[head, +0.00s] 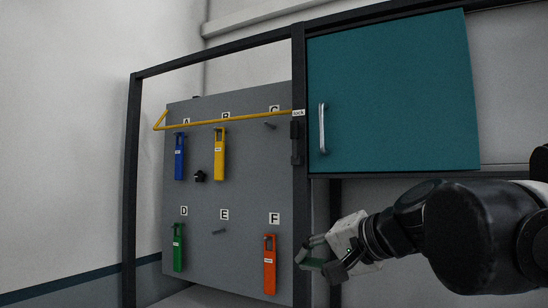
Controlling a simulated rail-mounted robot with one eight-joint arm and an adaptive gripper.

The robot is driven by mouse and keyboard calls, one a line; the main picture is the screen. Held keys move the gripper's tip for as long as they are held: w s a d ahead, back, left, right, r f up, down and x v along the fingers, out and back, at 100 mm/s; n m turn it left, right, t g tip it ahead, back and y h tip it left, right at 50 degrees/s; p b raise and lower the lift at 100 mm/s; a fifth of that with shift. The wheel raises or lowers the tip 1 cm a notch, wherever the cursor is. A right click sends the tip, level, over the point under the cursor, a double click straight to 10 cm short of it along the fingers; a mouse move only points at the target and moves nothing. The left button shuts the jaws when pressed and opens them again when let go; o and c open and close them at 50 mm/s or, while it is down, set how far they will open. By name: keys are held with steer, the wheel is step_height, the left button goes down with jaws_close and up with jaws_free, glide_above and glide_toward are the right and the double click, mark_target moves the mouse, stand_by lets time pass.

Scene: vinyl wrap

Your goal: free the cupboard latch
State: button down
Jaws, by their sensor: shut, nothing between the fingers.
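The teal cupboard door (392,95) with a silver handle (322,128) is at the upper right and looks closed. The dark latch (296,140) sits on the black post left of the door, under a label reading "lock" (298,113). A yellow bar (230,121) runs from the left of the grey board to this label. My gripper (318,262) is shut and empty, below the door and right of the orange tag. It is well below the latch and apart from it.
The grey board (222,200) has lettered spots A to F. A blue tag (179,158), a yellow tag (219,155), a green tag (178,247) and an orange tag (269,265) hang there. The pegs at C (270,126) and E (219,231) are bare. A black knob (199,176) sits below A and B.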

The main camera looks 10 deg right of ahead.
steer(key=w+d+r+m+t+p, duration=0.2)
steer(key=r, duration=0.7)
steer(key=w+d+r+m+t+p, duration=0.1)
steer(key=w+d+r+m, duration=0.15)
steer(key=r, duration=0.55)
steer(key=m+t+p, duration=0.2)
steer(key=m, duration=0.1)
glide_toward(295, 139)
step_height(295, 139, up, 3)
steer(key=s+d, duration=0.2)
steer(key=d, duration=0.1)
steer(key=shift+w+a+f+n+h, duration=0.1)
steer(key=shift+a+f+n+h, duration=0.1)
steer(key=shift+f+n+h, duration=0.1)
steer(key=p+x, duration=0.1)
steer(key=x, duration=0.9)
steer(key=shift+r, duration=0.2)
steer(key=shift+a, duration=0.1)
